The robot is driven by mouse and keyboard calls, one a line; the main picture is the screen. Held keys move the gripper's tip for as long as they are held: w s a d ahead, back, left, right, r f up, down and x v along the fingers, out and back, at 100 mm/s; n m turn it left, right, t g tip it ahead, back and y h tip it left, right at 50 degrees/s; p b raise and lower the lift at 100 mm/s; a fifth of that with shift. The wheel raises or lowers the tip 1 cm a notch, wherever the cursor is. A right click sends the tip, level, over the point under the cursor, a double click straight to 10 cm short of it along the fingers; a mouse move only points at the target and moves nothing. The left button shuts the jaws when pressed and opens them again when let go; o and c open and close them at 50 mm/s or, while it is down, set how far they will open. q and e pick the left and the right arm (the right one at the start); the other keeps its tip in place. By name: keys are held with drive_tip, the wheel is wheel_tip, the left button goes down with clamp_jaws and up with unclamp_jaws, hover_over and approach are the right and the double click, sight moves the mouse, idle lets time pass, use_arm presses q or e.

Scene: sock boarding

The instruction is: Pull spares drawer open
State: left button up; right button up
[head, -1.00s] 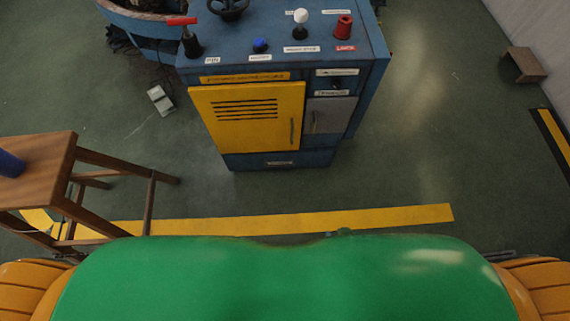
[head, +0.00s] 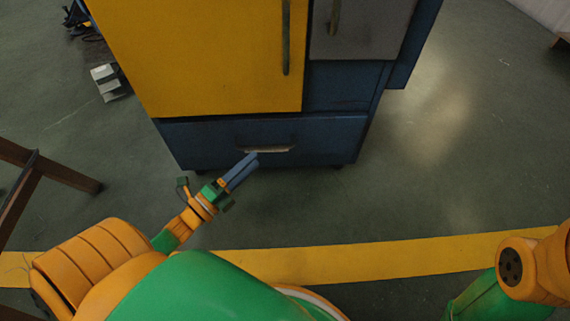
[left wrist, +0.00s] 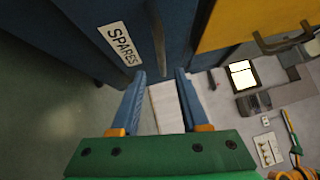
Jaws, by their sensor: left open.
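The spares drawer (head: 335,135) is the wide blue front at the bottom of the cabinet in the head view and looks shut. Its bar handle (head: 265,149) is at the middle of the front. My left gripper (head: 250,158) is open, its blue fingers reaching up to the handle. In the left wrist view, the white SPARES label (left wrist: 120,43) is left of the fingers. The dark handle (left wrist: 158,45) lies just beyond and between the open fingertips (left wrist: 160,74). I cannot tell whether they touch it. My right gripper is out of view.
A yellow cabinet door (head: 200,60) with a vertical handle is above the drawer, beside a grey door (head: 360,30). A wooden stool (head: 45,180) stands at the left. A yellow floor stripe (head: 400,255) crosses in front of the cabinet; the floor between is clear.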

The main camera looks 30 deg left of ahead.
sight(267, 147)
use_arm(q)
drive_tip(key=b+x, duration=0.2)
drive_tip(key=x, duration=0.4)
drive_tip(key=shift+w+r, duration=0.2)
drive_tip(key=shift+w, duration=0.05)
clamp_jaws()
idle(1.0)
